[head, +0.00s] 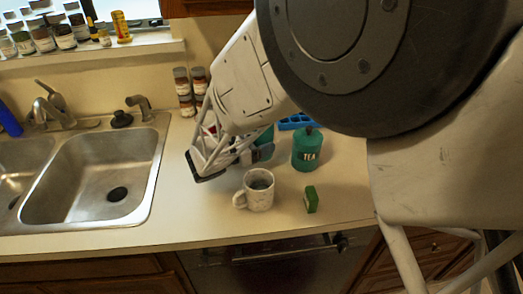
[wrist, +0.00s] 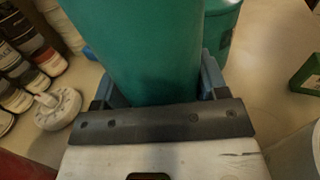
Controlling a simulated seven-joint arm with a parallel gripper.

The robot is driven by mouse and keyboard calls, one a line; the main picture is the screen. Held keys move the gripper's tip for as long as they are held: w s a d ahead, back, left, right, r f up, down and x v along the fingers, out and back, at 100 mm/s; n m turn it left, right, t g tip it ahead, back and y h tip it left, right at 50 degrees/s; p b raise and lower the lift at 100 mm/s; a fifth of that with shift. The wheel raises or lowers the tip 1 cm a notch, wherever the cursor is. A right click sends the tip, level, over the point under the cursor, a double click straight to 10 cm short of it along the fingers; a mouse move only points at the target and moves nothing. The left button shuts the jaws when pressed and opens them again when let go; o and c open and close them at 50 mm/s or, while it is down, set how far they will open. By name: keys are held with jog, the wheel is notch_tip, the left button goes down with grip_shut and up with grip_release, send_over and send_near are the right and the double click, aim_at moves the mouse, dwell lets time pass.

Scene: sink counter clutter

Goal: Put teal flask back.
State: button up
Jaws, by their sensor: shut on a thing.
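The teal flask (wrist: 150,45) fills the upper middle of the wrist view, between the two blue fingers of my gripper (wrist: 160,84). The fingers press on it from both sides, so the gripper is shut on it. In the head view my gripper (head: 258,152) is over the counter behind the mug, and only a small teal patch of the flask (head: 266,134) shows past the arm. The flask's ends are hidden or out of frame. I cannot tell whether it touches the counter.
A green TEA canister (head: 307,152) stands close to the right of my gripper. A white mug (head: 259,188) and a small green box (head: 311,199) are in front. A blue tray (head: 296,121) and stacked spice jars (head: 183,90) are behind. The sink (head: 100,175) is left.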

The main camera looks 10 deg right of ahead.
jog(key=shift+f, duration=1.7)
jog(key=shift+f, duration=0.15)
jog(key=o, duration=1)
jog(key=shift+v, duration=6)
